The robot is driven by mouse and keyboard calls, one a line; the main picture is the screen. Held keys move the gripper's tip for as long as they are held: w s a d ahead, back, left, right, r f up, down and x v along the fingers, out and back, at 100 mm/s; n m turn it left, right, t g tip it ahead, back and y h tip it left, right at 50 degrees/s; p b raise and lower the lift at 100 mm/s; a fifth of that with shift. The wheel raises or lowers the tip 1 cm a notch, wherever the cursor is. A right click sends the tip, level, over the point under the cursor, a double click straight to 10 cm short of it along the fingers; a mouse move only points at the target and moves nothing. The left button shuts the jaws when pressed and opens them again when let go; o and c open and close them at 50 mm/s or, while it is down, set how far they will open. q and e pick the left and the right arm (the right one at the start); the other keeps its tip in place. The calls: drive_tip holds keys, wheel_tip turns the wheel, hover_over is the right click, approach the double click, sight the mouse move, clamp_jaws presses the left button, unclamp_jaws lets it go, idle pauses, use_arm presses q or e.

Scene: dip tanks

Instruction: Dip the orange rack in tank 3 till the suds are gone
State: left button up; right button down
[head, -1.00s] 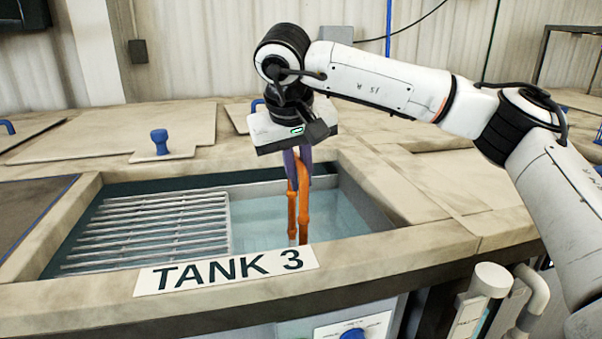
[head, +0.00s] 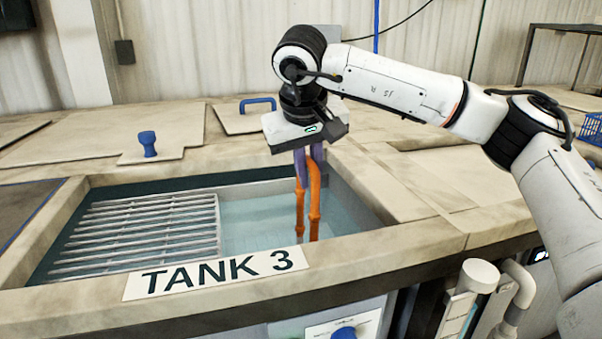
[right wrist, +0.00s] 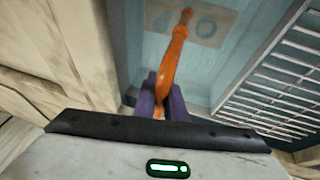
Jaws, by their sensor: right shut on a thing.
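My right gripper (head: 308,158) is shut on the orange rack (head: 314,205), with its purple fingers around the rack's upper part. The rack hangs upright in the open right part of tank 3, and its lower end reaches down to the clear bluish water (head: 260,222). In the right wrist view the orange rack (right wrist: 170,65) runs out from between the purple fingers (right wrist: 162,103) over the water. Much of the rack is hidden or below the tank's front rim. No suds can be made out. My left gripper is not in view.
A metal grating (head: 150,235) covers the tank's left part. The "TANK 3" sign (head: 215,273) is on the front rim. Lids with blue handles (head: 258,104) lie behind. A blue basket (head: 592,128) stands far right. A blue knob (head: 344,333) is on the front panel.

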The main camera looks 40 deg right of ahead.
drive_tip(key=shift+w+a+r+p, duration=0.1)
drive_tip(key=shift+w+a+p, duration=0.1)
drive_tip(key=shift+a+p, duration=0.3)
drive_tip(key=shift+w+a+r+p, duration=0.1)
drive_tip(key=shift+w+a+p, duration=0.1)
drive_tip(key=shift+a+p, duration=0.3)
idle(0.5)
wheel_tip(320, 180, up, 22)
drive_tip(key=p, duration=0.3)
drive_tip(key=shift+r, duration=0.2)
idle(0.7)
idle(0.9)
